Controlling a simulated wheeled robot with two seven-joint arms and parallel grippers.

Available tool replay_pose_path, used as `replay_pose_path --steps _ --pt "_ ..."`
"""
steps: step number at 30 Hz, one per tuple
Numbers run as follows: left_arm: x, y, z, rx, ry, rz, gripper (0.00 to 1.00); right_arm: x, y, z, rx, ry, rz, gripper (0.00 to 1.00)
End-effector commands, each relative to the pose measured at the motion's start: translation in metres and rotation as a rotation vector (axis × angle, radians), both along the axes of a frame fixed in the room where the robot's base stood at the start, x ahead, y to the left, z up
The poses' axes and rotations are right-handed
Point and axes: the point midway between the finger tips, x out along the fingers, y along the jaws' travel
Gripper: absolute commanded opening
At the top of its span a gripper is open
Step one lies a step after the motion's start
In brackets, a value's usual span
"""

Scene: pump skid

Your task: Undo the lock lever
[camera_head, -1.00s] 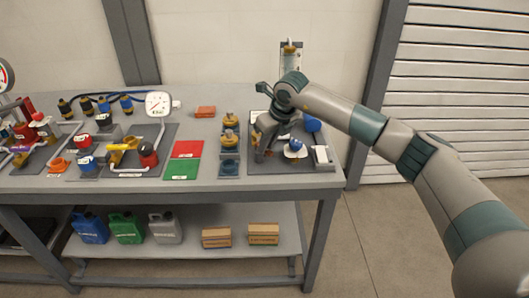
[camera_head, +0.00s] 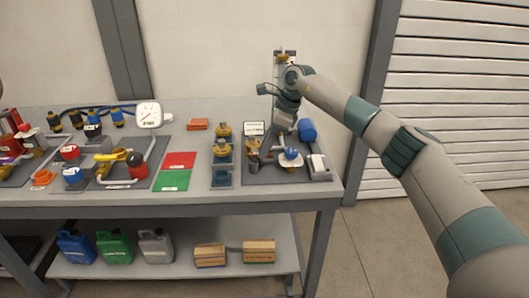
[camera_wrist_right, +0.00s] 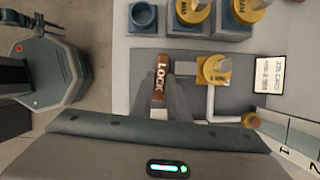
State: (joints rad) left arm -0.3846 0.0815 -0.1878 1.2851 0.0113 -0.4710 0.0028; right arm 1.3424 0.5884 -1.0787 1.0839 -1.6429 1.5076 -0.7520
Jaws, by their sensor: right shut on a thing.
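The lock lever (camera_wrist_right: 160,78), a brown-orange bar marked LOCK, shows in the right wrist view. My right gripper (camera_wrist_right: 167,98) is shut on it, and the fingers cover its near end. In the head view my right gripper (camera_head: 282,121) reaches down over the grey pump plate (camera_head: 287,176) at the table's right end; the lever cannot be made out clearly there. A brass valve fitting (camera_wrist_right: 215,70) stands close beside the lever, joined to a white pipe. My left gripper is not in view.
Blue holders with brass fittings (camera_head: 223,132) stand left of the plate, with an empty blue cup (camera_head: 221,179) in front. A white label card (camera_head: 254,128), a blue cylinder (camera_head: 307,131) and a blue-topped knob (camera_head: 291,155) are close by. An upright gauge column rises behind.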

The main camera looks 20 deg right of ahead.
Motion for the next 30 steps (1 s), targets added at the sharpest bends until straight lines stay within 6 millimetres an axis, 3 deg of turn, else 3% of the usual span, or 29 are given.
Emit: replay_pose_path --steps 9,22,23,24,30 --pt "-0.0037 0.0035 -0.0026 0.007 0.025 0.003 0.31 0.0048 -0.0018 0.0007 -0.002 -0.002 0.110 0.00" --pt "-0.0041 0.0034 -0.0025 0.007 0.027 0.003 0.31 0.0049 -0.0021 0.0009 -0.002 -0.003 0.123 0.00" --pt "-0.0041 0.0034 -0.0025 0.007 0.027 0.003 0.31 0.0049 -0.0021 0.0009 -0.002 -0.003 0.123 0.22" --pt "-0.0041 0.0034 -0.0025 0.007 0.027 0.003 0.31 0.0049 -0.0021 0.0009 -0.002 -0.003 0.123 0.31" --pt "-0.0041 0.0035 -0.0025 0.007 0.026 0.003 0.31 0.0047 -0.0017 0.0004 -0.002 -0.002 0.123 0.34"
